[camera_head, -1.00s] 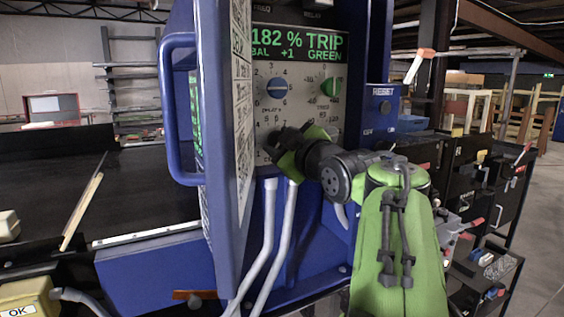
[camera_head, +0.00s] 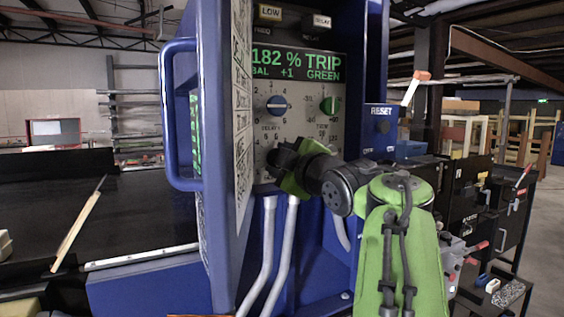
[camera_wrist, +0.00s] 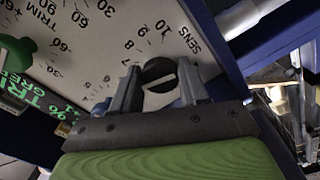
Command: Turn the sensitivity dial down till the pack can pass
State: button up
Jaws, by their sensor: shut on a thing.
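The sensitivity dial (camera_wrist: 158,76), black with a pale line across its face, sits under the "SENS" lettering in the wrist view. My gripper (camera_wrist: 158,70) is shut on it, one finger on each side. In the head view my gripper (camera_head: 286,164) is at the lower left of the control panel (camera_head: 297,118) and hides the dial. The display (camera_head: 296,63) reads "182 % TRIP", "BAL +1" and "GREEN". I cannot make out the pack for certain.
A blue-centred dial (camera_head: 277,105) and a green trim dial (camera_head: 328,105) sit above my gripper. The open blue door (camera_head: 225,230) stands left of the panel. The dark conveyor belt (camera_head: 40,205) lies farther left.

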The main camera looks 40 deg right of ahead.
jog(key=o, duration=1)
jog(key=shift+s, duration=0.15)
jog(key=v, duration=1.5)
jog(key=shift+s+a+b, duration=0.2)
jog(key=shift+s+b, duration=0.05)
jog(key=shift+b, duration=0.05)
